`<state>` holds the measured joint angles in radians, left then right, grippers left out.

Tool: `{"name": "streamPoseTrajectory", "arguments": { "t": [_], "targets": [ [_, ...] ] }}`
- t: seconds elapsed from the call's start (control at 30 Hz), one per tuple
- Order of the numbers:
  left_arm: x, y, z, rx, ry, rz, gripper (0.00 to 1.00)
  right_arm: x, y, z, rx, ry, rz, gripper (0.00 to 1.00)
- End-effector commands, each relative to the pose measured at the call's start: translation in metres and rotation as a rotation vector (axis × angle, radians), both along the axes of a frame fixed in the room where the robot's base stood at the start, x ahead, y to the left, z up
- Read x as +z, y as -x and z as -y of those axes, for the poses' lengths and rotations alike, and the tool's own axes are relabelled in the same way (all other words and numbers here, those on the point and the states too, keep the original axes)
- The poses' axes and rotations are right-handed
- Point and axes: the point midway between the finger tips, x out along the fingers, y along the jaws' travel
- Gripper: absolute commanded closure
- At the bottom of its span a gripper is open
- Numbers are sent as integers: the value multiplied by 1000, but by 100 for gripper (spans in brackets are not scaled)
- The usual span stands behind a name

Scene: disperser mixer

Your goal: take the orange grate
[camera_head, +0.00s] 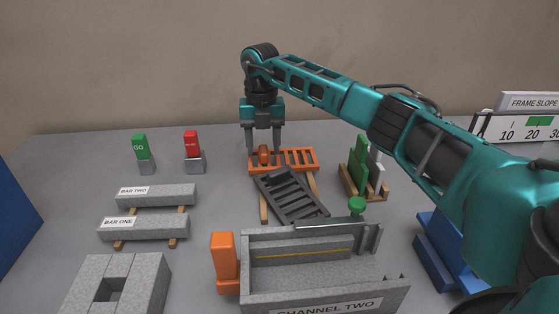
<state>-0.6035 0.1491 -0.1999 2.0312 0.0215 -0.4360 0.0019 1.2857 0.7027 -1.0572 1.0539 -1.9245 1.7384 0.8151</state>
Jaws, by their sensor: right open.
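The orange grate (298,160) lies at the back middle of the table, on wooden strips. It has slats and an upright orange knob (264,154) near its left end. My right gripper (263,150) points straight down over that left end. Its two fingers are open, one on each side of the knob; I cannot tell whether they touch it. A dark grey grate (290,194) lies tilted just in front of the orange one and overlaps its front edge in the picture. My left gripper is not in view.
The grey CHANNEL TWO trough (325,290), with an orange block (225,262) at its left, stands in front. BAR ONE (150,229) and BAR TWO (160,196) lie at left. Green plates (358,165) stand in a wooden rack to the right. Table between bars and grates is clear.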

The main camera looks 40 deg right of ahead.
Motion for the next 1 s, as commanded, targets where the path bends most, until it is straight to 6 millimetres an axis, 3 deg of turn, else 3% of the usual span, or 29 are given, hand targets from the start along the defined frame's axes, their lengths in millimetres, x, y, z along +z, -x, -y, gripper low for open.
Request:
{"name": "streamPoseTrajectory", "arguments": {
  "t": [0.1,0.3,0.83,1.0],
  "targets": [
    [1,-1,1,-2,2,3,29,-11,0,0,0,-1,1,47],
    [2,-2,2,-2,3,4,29,-10,0,0,0,0,1,48],
    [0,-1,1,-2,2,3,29,-10,0,0,0,-1,1,98],
    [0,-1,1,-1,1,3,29,-11,0,0,0,0,0,100]
  ]
}}
